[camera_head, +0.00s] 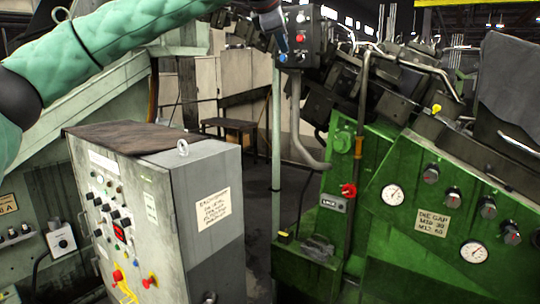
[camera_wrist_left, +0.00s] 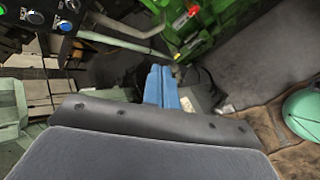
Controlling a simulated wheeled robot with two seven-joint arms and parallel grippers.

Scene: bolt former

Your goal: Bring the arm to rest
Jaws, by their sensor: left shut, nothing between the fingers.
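My left arm reaches in from the upper left of the head view in a green quilted sleeve. Its gripper (camera_head: 282,46) is at the top middle, beside the dark button box (camera_head: 313,48) with a red and a blue button. Whether it touches the box cannot be told from the head view. In the left wrist view the blue fingers (camera_wrist_left: 161,84) are together with nothing between them. The button box (camera_wrist_left: 45,16) is at the upper left there, apart from the fingers. My right gripper is in neither view.
A grey control cabinet (camera_head: 215,225) with a lifting eye stands in the left foreground, a dark cover on top. The green machine (camera_head: 440,190) with gauges and knobs fills the right. A pale post (camera_head: 277,170) stands under the button box. Floor shows between cabinet and machine.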

